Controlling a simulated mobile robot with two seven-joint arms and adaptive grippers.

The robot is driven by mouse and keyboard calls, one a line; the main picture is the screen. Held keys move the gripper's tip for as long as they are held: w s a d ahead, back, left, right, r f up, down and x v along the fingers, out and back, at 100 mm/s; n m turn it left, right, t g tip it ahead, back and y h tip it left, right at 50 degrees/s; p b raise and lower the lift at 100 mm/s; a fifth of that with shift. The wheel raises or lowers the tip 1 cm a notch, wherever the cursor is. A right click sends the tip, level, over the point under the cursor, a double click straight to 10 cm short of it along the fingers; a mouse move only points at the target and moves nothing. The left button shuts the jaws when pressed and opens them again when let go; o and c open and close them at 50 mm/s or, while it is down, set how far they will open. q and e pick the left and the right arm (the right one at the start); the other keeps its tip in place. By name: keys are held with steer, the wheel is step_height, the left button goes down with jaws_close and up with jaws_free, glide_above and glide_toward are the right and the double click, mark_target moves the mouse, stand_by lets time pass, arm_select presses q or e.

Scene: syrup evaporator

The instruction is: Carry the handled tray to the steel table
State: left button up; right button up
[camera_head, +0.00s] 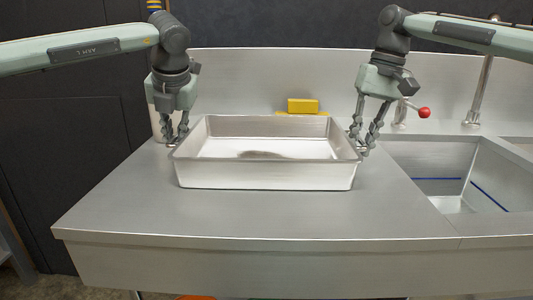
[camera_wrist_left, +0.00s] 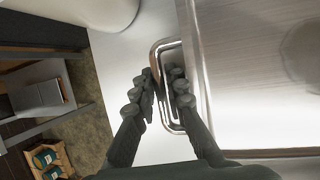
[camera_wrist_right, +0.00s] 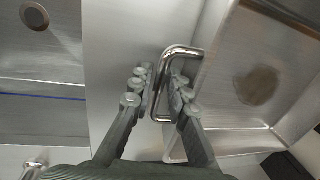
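The handled tray (camera_head: 265,176) is a shallow rectangular metal pan with a wire handle at each end. It stands level on the steel counter, with a dark patch inside that may be a reflection. My left gripper (camera_head: 174,141) is at its left handle; the left wrist view shows the fingers (camera_wrist_left: 162,78) on either side of the handle's outer bar, closed in on it. My right gripper (camera_head: 360,144) is at the right handle; in the right wrist view its fingers (camera_wrist_right: 160,72) straddle that bar closely. Exact finger contact is hard to see.
The steel counter (camera_head: 250,220) has bare room in front of the tray. A sink basin (camera_head: 447,190) lies to the right, with a tap (camera_head: 484,85). A yellow block (camera_head: 303,106) sits behind the tray, and a red knob (camera_head: 424,113) is near my right gripper.

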arm_select(q)
jaws_close()
arm_select(e)
jaws_close()
arm_select(q)
steer(key=shift+r, duration=0.25)
arm_select(e)
steer(key=shift+r, duration=0.2)
